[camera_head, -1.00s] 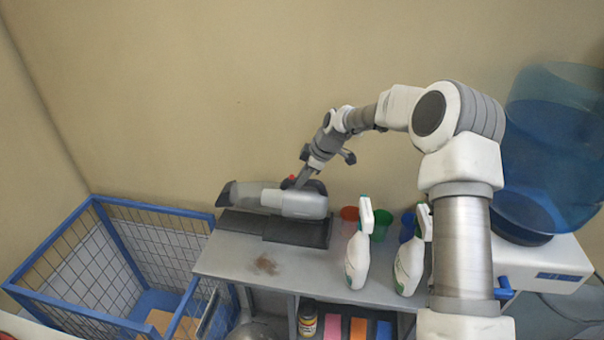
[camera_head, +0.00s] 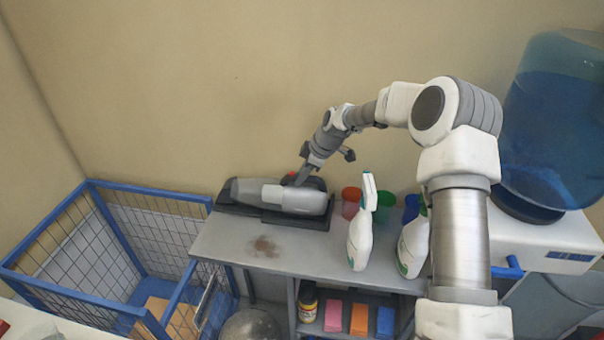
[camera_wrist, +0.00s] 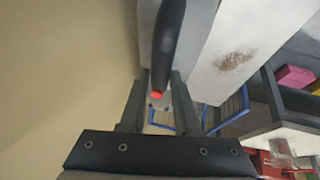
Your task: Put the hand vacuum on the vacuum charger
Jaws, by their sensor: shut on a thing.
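The grey hand vacuum (camera_head: 300,199) lies lengthwise over the black vacuum charger (camera_head: 318,219) at the left back of the shelf top. It looks level and seems to touch the charger, but its underside is hidden. My gripper (camera_head: 300,180) comes down from above and is shut on the vacuum's dark handle. In the wrist view my gripper (camera_wrist: 156,92) has its fingers on both sides of the dark handle of the hand vacuum (camera_wrist: 168,45), near a red button.
Spray bottles (camera_head: 360,235) and coloured cups (camera_head: 351,202) stand right of the charger. A brown stain (camera_head: 264,246) marks the shelf top (camera_head: 225,245). A blue wire cage (camera_head: 110,250) is at left, a water dispenser (camera_head: 550,130) at right.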

